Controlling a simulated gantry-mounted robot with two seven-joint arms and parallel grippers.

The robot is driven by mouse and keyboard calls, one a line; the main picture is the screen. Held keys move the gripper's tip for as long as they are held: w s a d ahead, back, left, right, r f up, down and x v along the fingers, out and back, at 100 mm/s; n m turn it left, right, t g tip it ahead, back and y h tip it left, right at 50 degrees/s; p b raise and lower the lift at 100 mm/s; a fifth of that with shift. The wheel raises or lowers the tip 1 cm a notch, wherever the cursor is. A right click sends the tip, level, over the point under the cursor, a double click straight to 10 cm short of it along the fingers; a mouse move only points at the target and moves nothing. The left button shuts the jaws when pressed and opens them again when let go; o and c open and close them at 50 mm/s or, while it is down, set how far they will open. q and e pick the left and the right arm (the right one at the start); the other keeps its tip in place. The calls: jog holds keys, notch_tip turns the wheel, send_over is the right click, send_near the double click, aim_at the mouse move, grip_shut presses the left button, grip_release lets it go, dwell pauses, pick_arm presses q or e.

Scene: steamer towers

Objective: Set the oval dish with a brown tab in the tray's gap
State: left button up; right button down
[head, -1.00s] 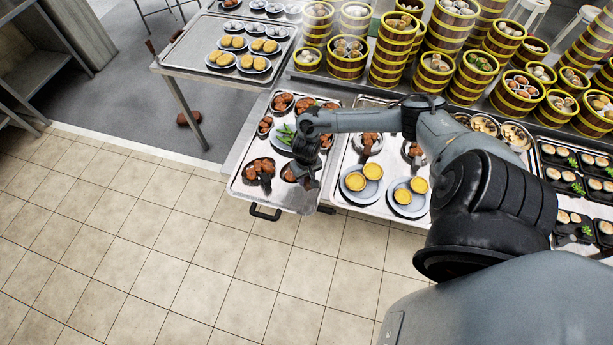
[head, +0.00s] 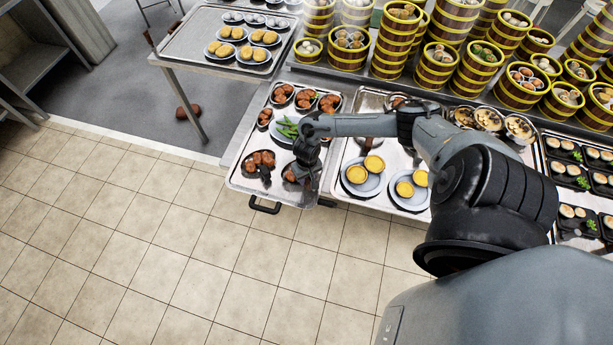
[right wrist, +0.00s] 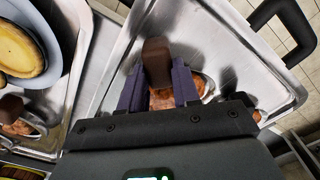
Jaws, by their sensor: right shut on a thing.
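My right gripper (head: 302,178) is over the near right part of the left metal tray (head: 238,183). In the right wrist view its two fingers (right wrist: 158,88) are shut on the brown tab (right wrist: 157,60) of an oval dish. Reddish-brown food of the oval dish (right wrist: 163,98) shows between the fingers; in the head view the dish (head: 289,174) is mostly hidden by the gripper. I cannot tell whether it touches the tray. A dark oval dish of similar food (head: 261,160) lies just left of it. My left gripper is not in view.
Green vegetables (head: 287,129) and several small dishes (head: 282,94) fill the tray's far part. The middle tray (head: 338,188), close on the right, holds plates of yellow tarts (head: 365,176). A black tray handle (head: 264,206) juts over the floor. Steamer towers (head: 395,45) stand behind.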

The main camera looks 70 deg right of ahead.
dwell(0.6)
jog(key=shift+f, duration=0.5)
jog(key=c, duration=0.7)
grip_release()
jog(key=shift+c, duration=0.2)
jog(key=shift+r, duration=0.1)
jog(key=shift+r, duration=0.25)
notch_tip(320, 180, up, 10)
jog(key=p, duration=0.1)
jog(key=shift+p, duration=0.35)
jog(key=shift+a+r, duration=0.1)
